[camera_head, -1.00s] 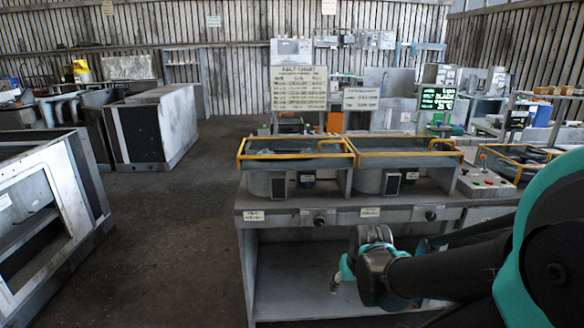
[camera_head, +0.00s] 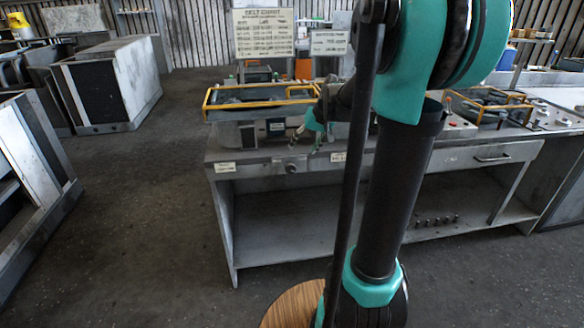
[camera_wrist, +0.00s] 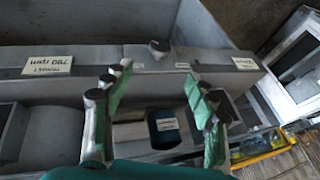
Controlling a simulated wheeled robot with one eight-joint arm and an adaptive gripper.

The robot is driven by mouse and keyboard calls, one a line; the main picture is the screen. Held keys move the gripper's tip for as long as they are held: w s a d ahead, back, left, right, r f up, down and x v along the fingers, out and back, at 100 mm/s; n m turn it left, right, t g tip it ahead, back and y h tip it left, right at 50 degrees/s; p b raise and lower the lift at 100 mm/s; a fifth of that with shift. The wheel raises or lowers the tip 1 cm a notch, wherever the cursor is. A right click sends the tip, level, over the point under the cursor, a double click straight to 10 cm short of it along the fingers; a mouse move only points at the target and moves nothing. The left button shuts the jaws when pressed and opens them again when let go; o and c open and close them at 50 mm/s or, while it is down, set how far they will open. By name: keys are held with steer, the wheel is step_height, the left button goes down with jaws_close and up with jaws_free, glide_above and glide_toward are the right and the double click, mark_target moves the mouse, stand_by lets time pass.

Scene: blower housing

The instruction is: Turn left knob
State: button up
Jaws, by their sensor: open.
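The left knob (camera_head: 291,168) is a small dark knob on the front panel of the grey workbench (camera_head: 262,172), between two paper labels. In the wrist view, the knob (camera_wrist: 159,47) stands on the panel just past my fingertips, roughly centred between them. My gripper (camera_head: 306,143) is above and slightly right of the knob in the head view. The other knob is hidden behind my arm in the head view.
A yellow-railed tray (camera_head: 258,100) stands on the bench above the knob. A dark labelled canister (camera_wrist: 168,128) shows between my fingers, beneath them. Floor to the left is clear (camera_head: 140,205).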

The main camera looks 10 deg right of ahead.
mark_target(294, 168)
steer(key=x, duration=1.3)
steer(key=shift+f, duration=0.1)
steer(key=shift+c, duration=0.3)
steer(key=c, duration=1.1)
steer(key=shift+d, duration=0.1)
steer(key=y, duration=0.3)
steer(key=shift+d+f+m, duration=0.1)
steer(key=shift+d+m, duration=0.15)
steer(key=shift+m, duration=0.15)
steer(key=shift+d+f+m+y, duration=0.15)
steer(key=shift+m+y, duration=0.25)
steer(key=shift+y, duration=1.5)
steer(key=shift+t, duration=0.3)
